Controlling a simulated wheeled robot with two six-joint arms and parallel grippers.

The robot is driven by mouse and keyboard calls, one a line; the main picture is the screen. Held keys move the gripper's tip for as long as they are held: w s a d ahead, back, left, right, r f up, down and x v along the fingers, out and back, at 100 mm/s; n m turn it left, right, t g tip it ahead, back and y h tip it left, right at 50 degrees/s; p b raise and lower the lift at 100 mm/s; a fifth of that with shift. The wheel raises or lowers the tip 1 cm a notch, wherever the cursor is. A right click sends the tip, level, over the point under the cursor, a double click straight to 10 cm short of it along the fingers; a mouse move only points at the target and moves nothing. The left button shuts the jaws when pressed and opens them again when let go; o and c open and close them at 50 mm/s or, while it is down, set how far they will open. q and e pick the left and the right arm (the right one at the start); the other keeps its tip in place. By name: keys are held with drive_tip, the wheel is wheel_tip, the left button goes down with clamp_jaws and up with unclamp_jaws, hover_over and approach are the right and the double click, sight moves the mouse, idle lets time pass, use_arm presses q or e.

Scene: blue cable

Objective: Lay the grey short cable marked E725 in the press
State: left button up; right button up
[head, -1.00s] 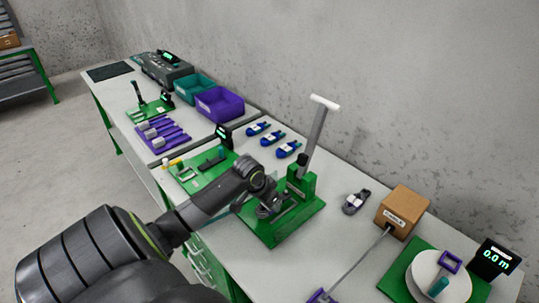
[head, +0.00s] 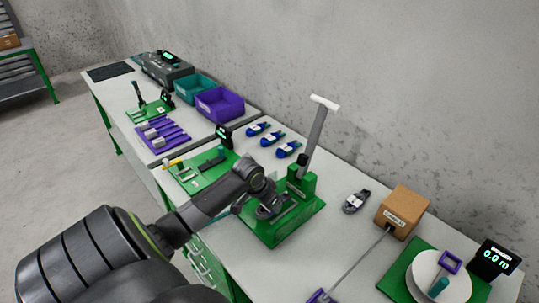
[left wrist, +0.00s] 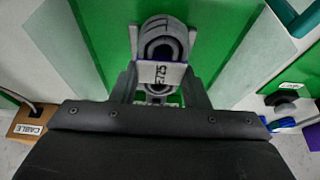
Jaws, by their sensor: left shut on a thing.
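My left gripper (left wrist: 160,92) is shut on a grey coiled short cable (left wrist: 163,32). Its white tag (left wrist: 161,73) shows dark lettering, partly readable, that seems to be E725. In the head view my left gripper (head: 268,206) is low over the green base (head: 285,232) of the press, in front of its post (head: 302,183). The press lever (head: 318,135), with a white handle, stands raised. In the left wrist view the cable lies between two small grey uprights over the green press. I cannot tell whether it rests on the press. My right gripper is not in view.
Another grey coiled cable (head: 355,201) lies right of the press, beside a brown cable box (head: 403,211). Several blue cables (head: 272,139) lie behind the press. A green fixture (head: 205,172) stands to the left. A measuring reel (head: 440,275) is at the right.

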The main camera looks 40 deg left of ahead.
use_arm(q)
drive_tip(key=shift+f+b, duration=0.3)
drive_tip(key=shift+f, duration=0.7)
idle(0.4)
drive_tip(key=o, duration=1.1)
drive_tip(key=shift+c, duration=0.2)
drive_tip(key=shift+r, duration=0.1)
wheel_tip(320, 180, up, 8)
drive_tip(key=p, duration=0.9)
